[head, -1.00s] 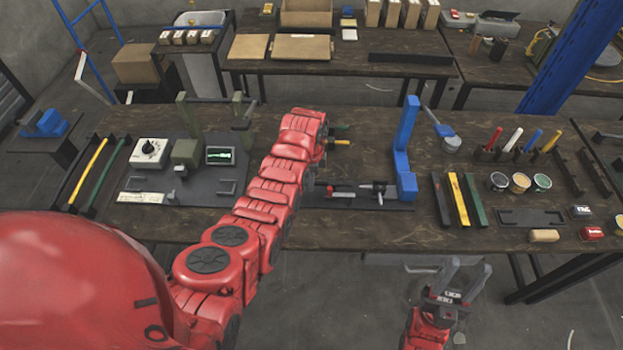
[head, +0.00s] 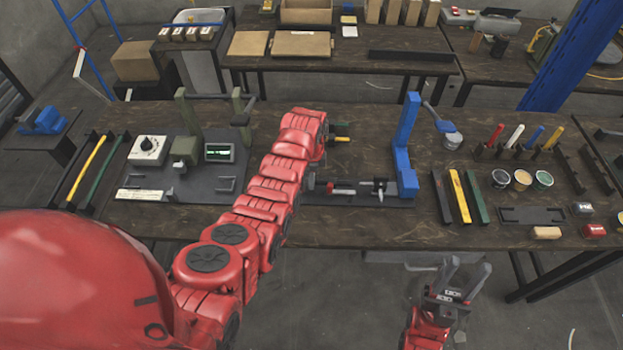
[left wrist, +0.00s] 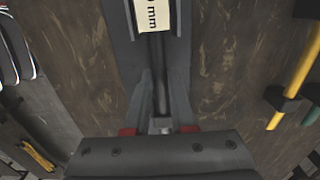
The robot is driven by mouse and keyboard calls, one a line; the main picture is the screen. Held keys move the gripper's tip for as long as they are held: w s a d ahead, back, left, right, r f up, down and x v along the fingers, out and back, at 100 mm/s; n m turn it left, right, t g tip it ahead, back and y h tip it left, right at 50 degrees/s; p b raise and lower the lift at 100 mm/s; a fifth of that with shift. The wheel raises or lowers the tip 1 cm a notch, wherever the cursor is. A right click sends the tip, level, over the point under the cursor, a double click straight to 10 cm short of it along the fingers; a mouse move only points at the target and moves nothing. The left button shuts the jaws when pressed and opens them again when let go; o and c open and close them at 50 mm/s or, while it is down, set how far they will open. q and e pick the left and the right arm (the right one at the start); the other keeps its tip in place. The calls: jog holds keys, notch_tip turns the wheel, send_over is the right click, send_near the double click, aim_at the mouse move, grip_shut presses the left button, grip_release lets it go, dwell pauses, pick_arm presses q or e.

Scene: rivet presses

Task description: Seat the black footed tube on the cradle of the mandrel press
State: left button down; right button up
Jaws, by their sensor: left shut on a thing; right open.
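The mandrel press has a blue upright (head: 404,150) and a dark base plate (head: 350,201) at the middle of the table. A horizontal grey and red part (head: 345,187) shows above that plate; I cannot tell whether it belongs to the press or my gripper. In the head view my left forearm hides most of my left gripper. In the left wrist view my left gripper (left wrist: 162,110) is shut on the black tube (left wrist: 159,75), over a dark plate with a white label (left wrist: 154,14). The tube's foot and the cradle cannot be made out. My right gripper (head: 450,283) is open and empty before the table.
Yellow (head: 460,197), black and green bars lie right of the press. Several cans (head: 522,179) and upright markers (head: 515,138) stand beyond. A green press (head: 186,150) with a control box (head: 149,150) is at the left. Yellow and green rod ends (head: 343,140) show behind my arm.

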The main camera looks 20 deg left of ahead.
pick_arm(q)
jog(key=c, duration=0.7)
grip_release()
jog(key=shift+w+r, duration=0.1)
jog(key=shift+r, duration=0.45)
notch_tip(320, 180, up, 4)
jog(key=shift+r+b, duration=0.1)
jog(key=shift+b, duration=1)
notch_tip(320, 180, up, 12)
jog(key=p, duration=1)
jog(key=shift+r, duration=0.15)
